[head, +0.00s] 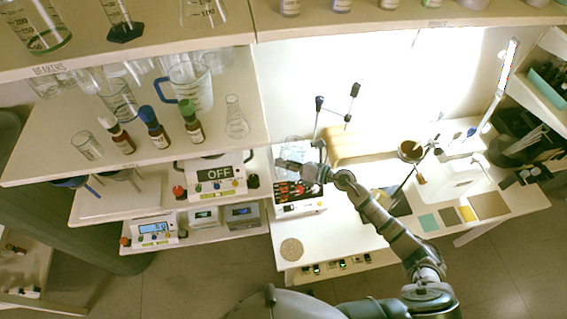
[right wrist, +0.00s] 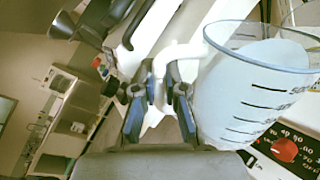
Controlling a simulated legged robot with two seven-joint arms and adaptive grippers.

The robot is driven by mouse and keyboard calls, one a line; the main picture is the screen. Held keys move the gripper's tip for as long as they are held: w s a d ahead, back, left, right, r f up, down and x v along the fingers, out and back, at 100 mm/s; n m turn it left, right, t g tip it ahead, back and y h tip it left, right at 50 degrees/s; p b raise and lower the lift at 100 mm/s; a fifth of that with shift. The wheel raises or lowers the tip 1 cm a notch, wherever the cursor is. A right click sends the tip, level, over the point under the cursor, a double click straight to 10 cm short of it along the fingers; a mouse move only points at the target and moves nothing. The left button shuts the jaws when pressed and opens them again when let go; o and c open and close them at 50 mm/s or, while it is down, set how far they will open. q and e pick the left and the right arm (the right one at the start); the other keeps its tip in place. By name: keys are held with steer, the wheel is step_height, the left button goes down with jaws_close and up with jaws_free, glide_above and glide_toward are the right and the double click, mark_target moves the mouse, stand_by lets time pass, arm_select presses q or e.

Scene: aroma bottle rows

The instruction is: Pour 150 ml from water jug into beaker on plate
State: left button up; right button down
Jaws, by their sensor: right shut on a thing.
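The water jug (right wrist: 250,95) is a clear vessel with a bluish rim, dark graduation marks and a pale handle. It fills the right side of the right wrist view and looks tilted there. My right gripper (right wrist: 160,88) is shut on its handle. In the head view my right gripper (head: 284,164) is over the plate device (head: 298,208) with a red knob. A clear vessel (head: 292,149) shows just behind the gripper; I cannot tell whether it is the jug or the beaker. No separate beaker on the plate can be made out. My left gripper is not in view.
Shelves at left hold several bottles, glassware and a blue-handled measuring jug (head: 191,86). A device reading OFF (head: 222,177) stands left of the plate device. A wooden block (head: 362,143) and a stand (head: 319,118) are behind. A round coaster (head: 291,250) lies in front.

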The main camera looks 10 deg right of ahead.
steer(key=shift+w+d+r+p, duration=0.15)
steer(key=shift+w+r+p, duration=0.1)
steer(key=shift+r+p, duration=0.2)
steer(key=shift+f, duration=0.1)
steer(key=shift+s+f+b, duration=0.15)
steer(key=shift+f+b, duration=0.1)
steer(key=shift+b, duration=0.15)
steer(key=shift+w+d+r+m+p, duration=0.1)
steer(key=shift+w+r+m+p, duration=0.4)
steer(key=shift+p, duration=0.7)
steer(key=shift+w+d+r+m+p, duration=0.1)
steer(key=shift+w+r+m+p, duration=0.1)
steer(key=shift+r+m+p, duration=0.75)
stand_by(4.9)
